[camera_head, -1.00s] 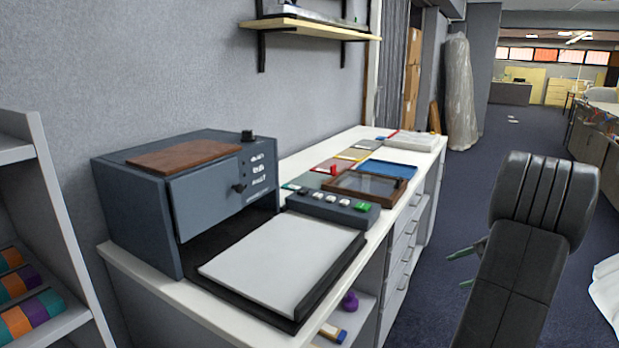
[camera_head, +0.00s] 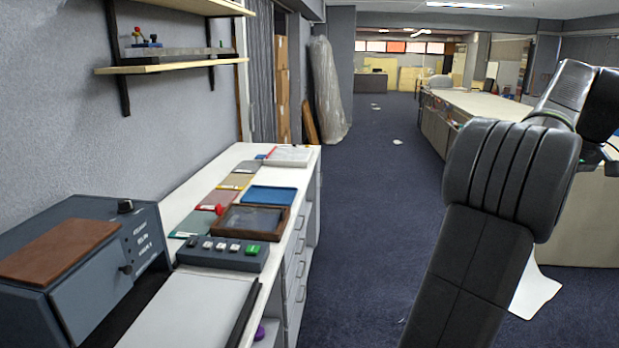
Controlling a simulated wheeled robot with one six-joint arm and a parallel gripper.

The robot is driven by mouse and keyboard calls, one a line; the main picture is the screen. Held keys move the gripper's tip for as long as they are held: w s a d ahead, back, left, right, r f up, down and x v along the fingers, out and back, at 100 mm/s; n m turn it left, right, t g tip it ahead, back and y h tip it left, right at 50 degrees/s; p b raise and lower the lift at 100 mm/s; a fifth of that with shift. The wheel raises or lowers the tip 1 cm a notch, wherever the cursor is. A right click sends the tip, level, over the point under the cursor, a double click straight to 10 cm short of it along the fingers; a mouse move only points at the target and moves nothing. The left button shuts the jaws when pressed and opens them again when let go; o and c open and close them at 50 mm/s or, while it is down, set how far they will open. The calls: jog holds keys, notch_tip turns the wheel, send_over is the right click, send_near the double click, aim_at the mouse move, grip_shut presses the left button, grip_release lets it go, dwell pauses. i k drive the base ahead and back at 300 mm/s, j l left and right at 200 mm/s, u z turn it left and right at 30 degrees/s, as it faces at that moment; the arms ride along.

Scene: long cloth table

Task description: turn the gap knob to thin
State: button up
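A grey-blue machine (camera_head: 75,268) with a brown wooden top panel stands at the lower left, partly cut off by the frame's edge. A small dark knob (camera_head: 126,268) sits on its front face beside small white labels, too small to read. Another dark knob (camera_head: 125,206) stands on its top edge. I cannot tell which is the gap knob or how it is set. My arm is at the right, well apart from the machine. My gripper's fingers do not show.
The white counter (camera_head: 175,212) holds a button box (camera_head: 222,253), a wood-framed tray (camera_head: 252,220), a blue panel (camera_head: 269,196) and coloured cards. A wall shelf (camera_head: 172,66) hangs above. Carpeted floor (camera_head: 360,190) is clear between the counter and a long table (camera_head: 470,103) at right.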

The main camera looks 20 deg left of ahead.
aim_at(125, 206)
jog(key=i+l, duration=0.35)
jog(key=l, duration=0.15)
jog(key=i+l+z, duration=0.1)
jog(key=i+l, duration=0.2)
jog(key=l, duration=0.2)
jog(key=i+u, duration=0.25)
jog(key=u, duration=0.15)
jog(key=i+u, duration=0.35)
jog(key=i+l+u, duration=0.15)
jog(key=u, duration=0.25)
jog(key=i+l+u, duration=0.2)
jog(key=u, duration=0.15)
jog(key=i+u, duration=0.1)
jog(key=u, duration=0.35)
jog(key=i+u, duration=0.1)
jog(key=u, duration=0.4)
jog(key=i+u, duration=0.1)
jog(key=u, duration=0.35)
jog(key=i+l+u, duration=0.1)
jog(key=u, duration=0.35)
jog(key=i+l+u, duration=0.1)
jog(key=u, duration=0.3)
jog(key=i+l+u, duration=0.2)
jog(key=u, duration=0.25)
jog(key=i, duration=0.1)
